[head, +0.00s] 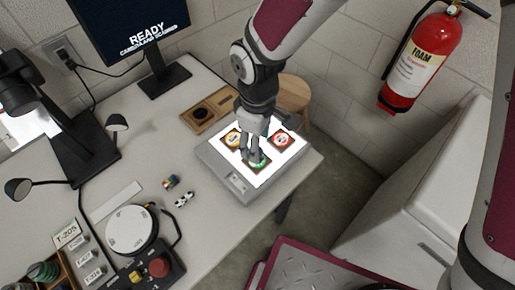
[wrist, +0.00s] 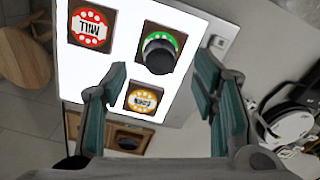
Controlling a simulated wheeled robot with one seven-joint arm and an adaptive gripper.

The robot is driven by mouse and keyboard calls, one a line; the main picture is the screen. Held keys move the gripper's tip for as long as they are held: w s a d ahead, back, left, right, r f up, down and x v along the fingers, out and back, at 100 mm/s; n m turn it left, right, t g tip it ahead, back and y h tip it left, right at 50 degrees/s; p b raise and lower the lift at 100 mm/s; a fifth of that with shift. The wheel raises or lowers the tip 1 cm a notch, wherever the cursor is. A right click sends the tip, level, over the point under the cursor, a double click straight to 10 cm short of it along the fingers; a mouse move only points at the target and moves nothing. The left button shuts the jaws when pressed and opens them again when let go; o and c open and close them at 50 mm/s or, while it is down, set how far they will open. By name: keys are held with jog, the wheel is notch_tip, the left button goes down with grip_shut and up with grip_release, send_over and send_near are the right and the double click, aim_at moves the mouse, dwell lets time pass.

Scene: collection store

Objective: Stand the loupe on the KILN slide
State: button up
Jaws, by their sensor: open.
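The loupe (wrist: 159,56), a dark round cylinder, stands on the green-ringed slide (wrist: 149,37) on the lit light box (wrist: 235,27) in the wrist view. It hides that slide's word. The red slide (wrist: 90,28) appears to read MILL upside down. The yellow slide (wrist: 141,98) has a small upside-down word I cannot read surely. In the head view the yellow (head: 234,138), red (head: 281,140) and green (head: 259,164) slides lie on the light box (head: 236,185). My gripper (wrist: 164,68) is open above the box, its fingers either side of the loupe in the picture; contact is unclear.
A wooden tray (head: 197,120) with a dark round recess lies behind the light box. A monitor (head: 130,30), a black lamp stand, a white round device (head: 130,228) and a control box (head: 148,272) stand left. A wooden stool (head: 294,93) is beyond the table's edge.

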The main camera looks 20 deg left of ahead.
notch_tip(320, 180, up, 6)
jog(key=w+d+r+m+t, duration=0.1)
jog(key=d+r+m, duration=0.3)
jog(key=d+r, duration=0.4)
jog(key=w+d+r+m+t, duration=0.15)
jog(key=d+r+m, duration=0.3)
jog(key=d, duration=0.65)
jog(key=s+d+r+m, duration=0.3)
jog(key=s+d+m, duration=0.1)
jog(key=d, duration=0.3)
jog(key=s+d+r+m+t, duration=0.1)
jog(key=s+d+r+m, duration=0.1)
jog(key=s+d+m, duration=0.2)
jog(key=s+d, duration=0.3)
jog(key=d, duration=0.1)
jog(key=shift+d+r+m, duration=0.2)
jog(key=shift+r+m, duration=0.15)
jog(key=shift+r, duration=0.05)
jog(key=shift+s+t, duration=0.1)
jog(key=shift+t, duration=0.15)
jog(key=shift+r+p, duration=0.4)
jog(key=shift+r, duration=0.1)
